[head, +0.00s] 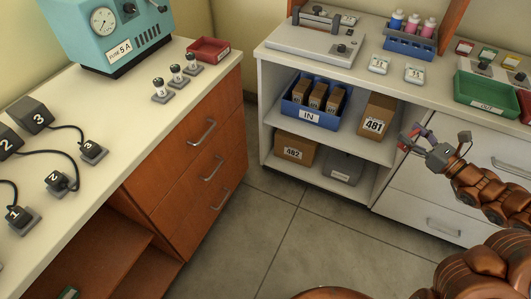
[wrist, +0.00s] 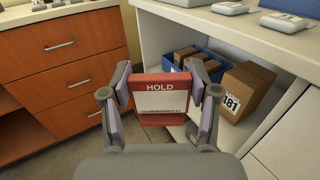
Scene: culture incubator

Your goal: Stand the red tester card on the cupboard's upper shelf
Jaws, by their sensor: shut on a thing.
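My gripper (wrist: 163,103) is shut on the red tester card (wrist: 160,78), which shows "HOLD" on its red top band and a white panel below. The card is upright between the two fingers. In the head view my gripper (head: 417,140) is at the right, in front of the open cupboard (head: 262,110), and only a small red part of the card (head: 408,146) shows. The upper shelf (head: 345,134) holds a blue IN bin (head: 318,119) with brown boxes and a carton marked 481 (head: 376,115). The card hides part of the shelf in the wrist view.
The lower shelf holds a carton marked 482 (head: 295,149) and a grey case (head: 343,168). A green OUT tray (head: 487,96) and a blue bottle rack (head: 409,45) stand on the counter above. White drawers (head: 430,185) adjoin the cupboard's right side. The floor (head: 285,220) in front is clear.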

